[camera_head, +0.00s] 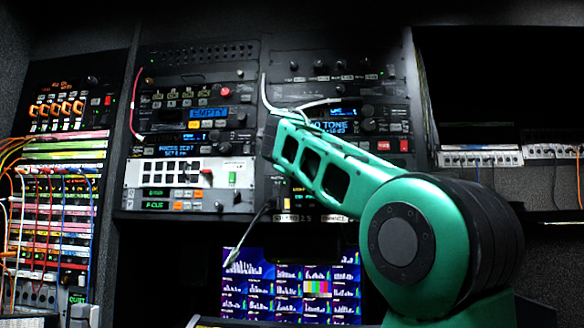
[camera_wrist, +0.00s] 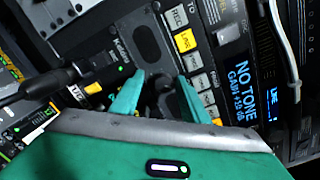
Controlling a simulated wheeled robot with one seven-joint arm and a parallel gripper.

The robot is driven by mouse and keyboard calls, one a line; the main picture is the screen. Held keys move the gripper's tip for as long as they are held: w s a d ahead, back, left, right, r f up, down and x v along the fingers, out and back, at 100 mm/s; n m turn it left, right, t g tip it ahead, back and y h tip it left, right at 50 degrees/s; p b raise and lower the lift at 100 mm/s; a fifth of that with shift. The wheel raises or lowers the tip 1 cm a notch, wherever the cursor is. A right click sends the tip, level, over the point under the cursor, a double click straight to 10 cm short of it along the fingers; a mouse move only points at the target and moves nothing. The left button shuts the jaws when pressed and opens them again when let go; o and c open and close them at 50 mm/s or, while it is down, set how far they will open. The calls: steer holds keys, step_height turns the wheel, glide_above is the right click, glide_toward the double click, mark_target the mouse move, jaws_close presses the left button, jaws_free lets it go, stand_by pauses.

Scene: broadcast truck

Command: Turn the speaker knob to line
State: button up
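In the wrist view my gripper (camera_wrist: 162,76) has its two teal fingers spread apart at a dark panel. A dark, round knob-like shape (camera_wrist: 159,97) shows between the fingers. It is partly hidden, and I cannot tell whether the fingers touch it or which way it points. A dark oval speaker-like patch (camera_wrist: 141,40) lies above the knob. In the head view my green arm reaches up to the rack, and the gripper is hidden behind it.
A blue NO TONE display (camera_wrist: 243,88) and a pale cable (camera_wrist: 287,40) lie right of the fingers. A black cable plug (camera_wrist: 35,85) sticks out at left. In the head view, monitor screens (camera_head: 262,288) are below and a patch bay (camera_head: 60,190) is at left.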

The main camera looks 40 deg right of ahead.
steer(key=shift+s+r, duration=0.1)
steer(key=shift+s, duration=0.1)
steer(key=v, duration=1)
steer(key=shift+s+a, duration=0.15)
steer(key=shift+a, duration=0.15)
